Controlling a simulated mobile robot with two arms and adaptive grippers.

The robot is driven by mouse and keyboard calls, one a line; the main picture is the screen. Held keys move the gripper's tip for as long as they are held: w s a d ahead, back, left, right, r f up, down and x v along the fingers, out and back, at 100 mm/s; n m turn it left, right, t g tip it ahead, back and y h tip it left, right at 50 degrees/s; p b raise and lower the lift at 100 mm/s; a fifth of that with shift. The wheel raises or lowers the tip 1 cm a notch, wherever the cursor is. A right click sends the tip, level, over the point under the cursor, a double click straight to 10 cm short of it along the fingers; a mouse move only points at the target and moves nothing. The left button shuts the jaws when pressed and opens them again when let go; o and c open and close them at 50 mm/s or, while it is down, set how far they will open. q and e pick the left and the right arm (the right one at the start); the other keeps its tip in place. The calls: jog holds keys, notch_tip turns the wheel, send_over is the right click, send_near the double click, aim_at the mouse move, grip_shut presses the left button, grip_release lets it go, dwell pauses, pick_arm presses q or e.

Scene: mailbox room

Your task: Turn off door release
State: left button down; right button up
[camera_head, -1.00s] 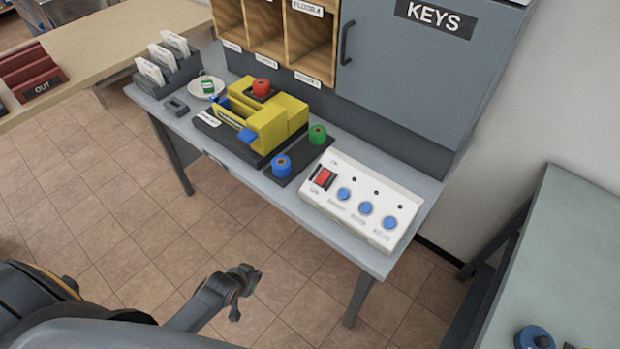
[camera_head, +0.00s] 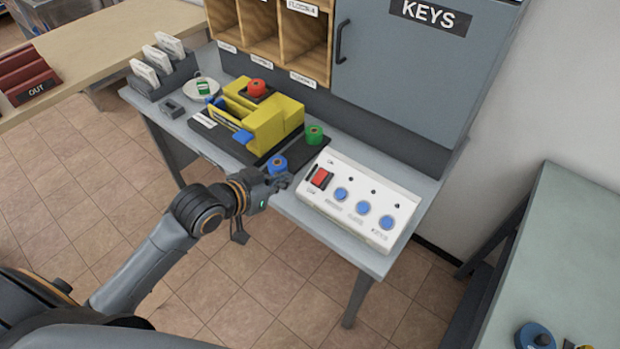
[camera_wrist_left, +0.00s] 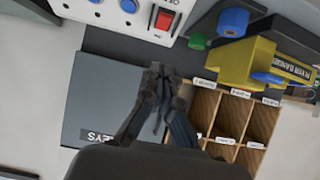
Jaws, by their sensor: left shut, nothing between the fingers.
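The white control box (camera_head: 377,237) lies on the grey table, with a red rocker switch (camera_head: 321,179) at its left end and blue round buttons (camera_head: 363,207) along its front. Small labels by them are too small to read. My left gripper (camera_head: 284,181) is shut and empty, just left of the box by the table's front edge, apart from the red switch. In the left wrist view the left gripper (camera_wrist_left: 160,75) is shut, and the red switch (camera_wrist_left: 164,18) shows beyond its tips on the box (camera_wrist_left: 145,30). My right gripper is not in view.
A yellow device (camera_head: 265,125) stands left of the box, with a green roll (camera_head: 314,134) and a blue roll (camera_head: 277,165) beside it. The grey KEYS cabinet (camera_head: 400,75) and wooden pigeonholes (camera_head: 305,40) rise behind the table.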

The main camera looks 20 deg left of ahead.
pick_arm(q)
jog(key=shift+w, duration=0.1)
send_over(318, 176)
jog(key=s+a, duration=0.1)
jog(key=s, duration=0.3)
notch_tip(318, 176, down, 5)
jog(key=shift+a+f+p, duration=0.1)
jog(key=shift+a+p, duration=0.05)
jog(key=shift+p, duration=0.2)
jog(key=f, duration=0.2)
jog(key=shift+w+f, duration=0.2)
jog(key=shift+f, duration=0.1)
jog(key=shift+w+f, duration=0.15)
jog(key=shift+f, duration=0.45)
jog(key=shift+f, duration=0.1)
